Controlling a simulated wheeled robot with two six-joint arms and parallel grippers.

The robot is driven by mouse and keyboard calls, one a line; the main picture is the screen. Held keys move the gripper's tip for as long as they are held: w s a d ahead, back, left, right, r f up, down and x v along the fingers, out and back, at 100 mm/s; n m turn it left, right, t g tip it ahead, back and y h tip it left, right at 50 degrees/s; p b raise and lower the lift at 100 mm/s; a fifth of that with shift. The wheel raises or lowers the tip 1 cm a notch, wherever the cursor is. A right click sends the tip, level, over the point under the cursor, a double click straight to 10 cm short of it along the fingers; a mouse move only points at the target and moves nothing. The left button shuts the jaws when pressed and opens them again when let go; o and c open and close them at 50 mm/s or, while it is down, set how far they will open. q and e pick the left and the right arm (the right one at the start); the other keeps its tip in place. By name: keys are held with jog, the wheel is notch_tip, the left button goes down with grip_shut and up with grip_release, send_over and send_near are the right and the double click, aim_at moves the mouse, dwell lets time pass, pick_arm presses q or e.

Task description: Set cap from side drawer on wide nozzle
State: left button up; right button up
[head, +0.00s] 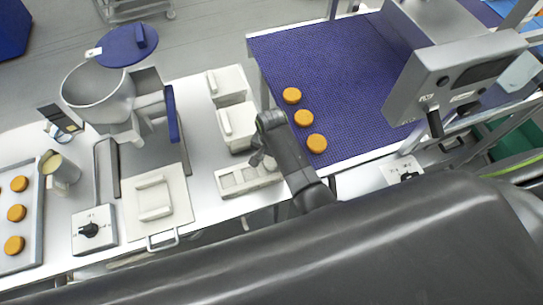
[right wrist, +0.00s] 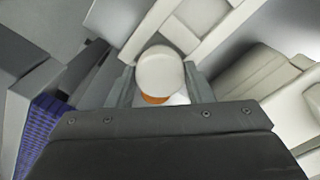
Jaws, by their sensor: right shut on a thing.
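My right gripper (head: 262,161) is over the white slotted tray (head: 232,181) in the head view. In the right wrist view, my right gripper (right wrist: 161,86) is shut on a round white piece, likely the cap (right wrist: 159,67), with orange showing at its lower edge. The tray also shows just beyond it in the wrist view (right wrist: 183,35). I cannot tell whether the piece touches the tray. The grey hopper (head: 98,84) stands at the left; I cannot make out which part is the wide nozzle. No open drawer is clearly visible. My left gripper is not in view.
White blocks (head: 236,118) stand behind the tray. A blue belt (head: 350,70) with orange rounds (head: 304,118) lies to the right. At left are a blue lid (head: 122,48), a jug (head: 62,170), a knob box (head: 93,231) and a tray of rounds (head: 28,235).

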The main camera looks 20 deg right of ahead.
jog(key=shift+f, duration=0.2)
dwell(0.6)
jog(key=o, duration=1.5)
jog(key=shift+r, duration=3.5)
jog(key=shift+s+f, duration=0.1)
